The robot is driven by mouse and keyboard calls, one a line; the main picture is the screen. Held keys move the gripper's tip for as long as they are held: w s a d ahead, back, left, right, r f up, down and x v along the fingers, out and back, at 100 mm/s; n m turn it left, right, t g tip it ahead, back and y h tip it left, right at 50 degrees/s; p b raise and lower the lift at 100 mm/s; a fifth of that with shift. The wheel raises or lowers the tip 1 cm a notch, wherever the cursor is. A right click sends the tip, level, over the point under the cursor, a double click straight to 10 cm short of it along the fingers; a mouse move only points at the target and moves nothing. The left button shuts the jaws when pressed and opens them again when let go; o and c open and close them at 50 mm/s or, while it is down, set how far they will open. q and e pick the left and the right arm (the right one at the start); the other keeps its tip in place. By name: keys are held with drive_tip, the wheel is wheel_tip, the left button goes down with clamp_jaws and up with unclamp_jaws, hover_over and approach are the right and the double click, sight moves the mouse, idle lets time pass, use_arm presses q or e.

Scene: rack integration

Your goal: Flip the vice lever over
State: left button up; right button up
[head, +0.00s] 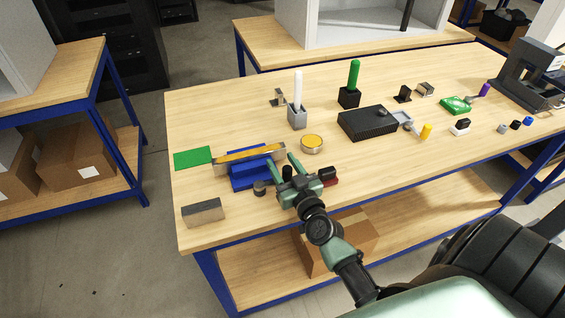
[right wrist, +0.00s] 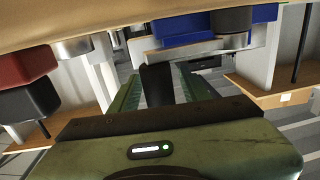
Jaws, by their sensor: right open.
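The blue vice (head: 252,178) sits near the left front of the table, with a long metal bar with a yellow top (head: 248,155) across it. Its blue body also shows at the upper right of the right wrist view (right wrist: 200,32). My right gripper (head: 281,160) is open just right of the vice, its two green fingers pointing away from me. In the right wrist view a dark upright piece (right wrist: 157,85), possibly the lever, shows between the open fingers (right wrist: 156,72); I cannot tell whether they touch it. My left gripper is out of view.
A red and black block (head: 328,176) lies close right of my gripper. A round yellow-topped tin (head: 311,143) stands behind it. A grey block (head: 203,212) and a green plate (head: 192,158) lie left. The front right tabletop is clear.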

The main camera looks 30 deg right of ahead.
clamp_jaws()
idle(1.4)
